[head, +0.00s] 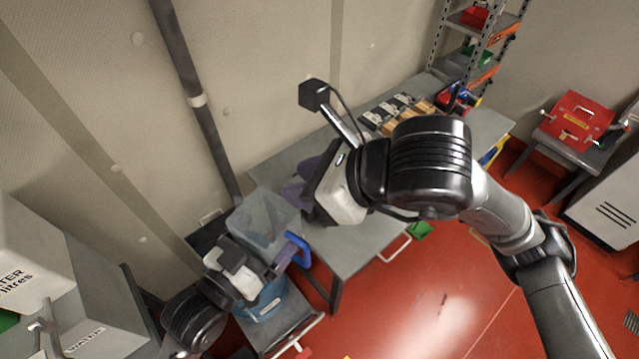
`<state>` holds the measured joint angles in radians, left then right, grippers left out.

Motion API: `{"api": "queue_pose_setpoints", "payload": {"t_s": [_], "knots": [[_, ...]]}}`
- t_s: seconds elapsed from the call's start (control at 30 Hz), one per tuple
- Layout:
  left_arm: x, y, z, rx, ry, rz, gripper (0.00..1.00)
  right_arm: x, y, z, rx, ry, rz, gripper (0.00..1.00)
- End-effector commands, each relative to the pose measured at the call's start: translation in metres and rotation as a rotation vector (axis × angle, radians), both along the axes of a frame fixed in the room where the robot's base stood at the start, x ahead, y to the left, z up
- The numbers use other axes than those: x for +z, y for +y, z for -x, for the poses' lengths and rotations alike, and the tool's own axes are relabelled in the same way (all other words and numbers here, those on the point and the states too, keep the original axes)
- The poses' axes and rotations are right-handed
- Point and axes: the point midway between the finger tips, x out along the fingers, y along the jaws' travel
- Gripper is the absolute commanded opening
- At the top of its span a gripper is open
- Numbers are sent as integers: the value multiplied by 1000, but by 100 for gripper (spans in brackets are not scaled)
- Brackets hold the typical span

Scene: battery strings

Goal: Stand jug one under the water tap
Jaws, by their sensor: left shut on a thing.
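A clear jug (262,220) with a blue handle (299,250) is at the lower middle of the head view. My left gripper (284,256) is shut on the blue handle, and its body hides part of the jug. A blue container (266,302) with a pale label sits below it; whether the two touch is unclear. A grey metal tap (46,330) shows at the lower left, by the white water tank (28,265). My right gripper (300,184) is over the grey bench, right of the jug; its jaws are mostly hidden. No jug number is readable.
A grey bench (365,235) along the wall carries several dark and orange blocks (400,110). A low grey shelf (283,325) stands in front of the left gripper. A white box marked WATER (95,325) is at the lower left. Open red floor (430,310) lies to the right.

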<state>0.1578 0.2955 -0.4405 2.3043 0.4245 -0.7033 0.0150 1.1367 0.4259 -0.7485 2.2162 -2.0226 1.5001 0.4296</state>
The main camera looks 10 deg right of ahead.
Motion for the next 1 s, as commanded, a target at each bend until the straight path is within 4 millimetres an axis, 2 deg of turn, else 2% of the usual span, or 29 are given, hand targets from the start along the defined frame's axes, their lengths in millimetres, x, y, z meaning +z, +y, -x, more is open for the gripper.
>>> {"api": "queue_pose_setpoints", "payload": {"t_s": [0.2, 0.33, 1.0], "knots": [[0, 0, 0, 0, -1, 1, 58, -14, -15, -1, -72, 60, 100, 33], [0, 0, 0, 0, -1, 1, 58, -20, -14, -3, -95, 83, 103, 33], [0, 0, 0, 0, -1, 1, 58, -88, 41, -44, -99, 87, 96, 33]]}}
